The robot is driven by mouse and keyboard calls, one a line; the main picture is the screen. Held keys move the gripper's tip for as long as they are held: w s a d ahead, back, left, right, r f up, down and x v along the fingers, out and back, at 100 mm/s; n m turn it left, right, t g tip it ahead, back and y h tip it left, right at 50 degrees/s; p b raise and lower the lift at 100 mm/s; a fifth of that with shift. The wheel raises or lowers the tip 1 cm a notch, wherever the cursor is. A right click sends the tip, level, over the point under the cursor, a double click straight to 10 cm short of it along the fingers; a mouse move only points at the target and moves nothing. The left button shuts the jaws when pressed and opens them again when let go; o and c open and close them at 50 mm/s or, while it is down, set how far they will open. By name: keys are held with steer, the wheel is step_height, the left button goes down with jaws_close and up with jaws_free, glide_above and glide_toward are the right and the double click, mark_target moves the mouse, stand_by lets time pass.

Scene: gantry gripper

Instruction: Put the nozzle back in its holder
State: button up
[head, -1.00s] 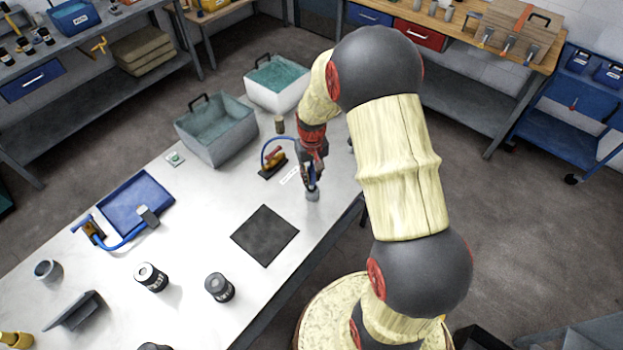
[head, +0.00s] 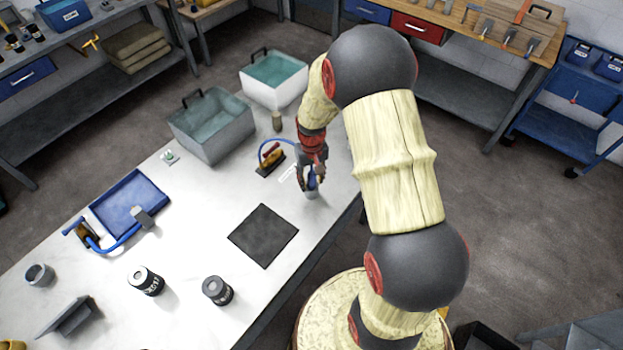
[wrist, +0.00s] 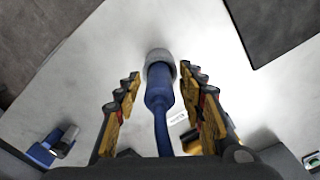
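The blue nozzle (wrist: 158,92) shows in the middle of the wrist view, with its blue hose trailing toward my wrist. Its front end sits inside the round grey holder (wrist: 160,57), which stands on the table; how deep it sits I cannot tell. In the head view, the holder (head: 311,193) stands near the table's right edge, below my gripper (head: 311,178). My gripper is open, its fingers on either side of the nozzle, with a gap on both sides in the wrist view. In the head view, the fingers partly hide the nozzle.
A red-handled tool on a dark base (head: 270,162) stands just left of my gripper. A black mat (head: 263,236) lies in front. Two bins (head: 213,140) stand behind. A blue tray (head: 106,212) with another blue hose lies left. Bare table surrounds the holder.

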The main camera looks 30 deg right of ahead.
step_height(320, 180, up, 12)
steer(key=shift+f, duration=0.1)
steer(key=s+a+r+n+t, duration=0.1)
steer(key=s+a+r, duration=0.25)
steer(key=r, duration=0.45)
steer(key=s+a+r+t, duration=0.1)
steer(key=s+a+r, duration=0.25)
steer(key=r, duration=0.35)
steer(key=s+a+r+n+t, duration=0.1)
steer(key=s+a+r, duration=0.2)
steer(key=s, duration=0.3)
steer(key=s+a+r+t, duration=0.2)
steer(key=s+a+r, duration=0.2)
steer(key=s, duration=0.3)
steer(key=shift+a+r+n+t, duration=0.15)
steer(key=shift+r+n+t, duration=0.15)
steer(key=shift+r+n, duration=0.1)
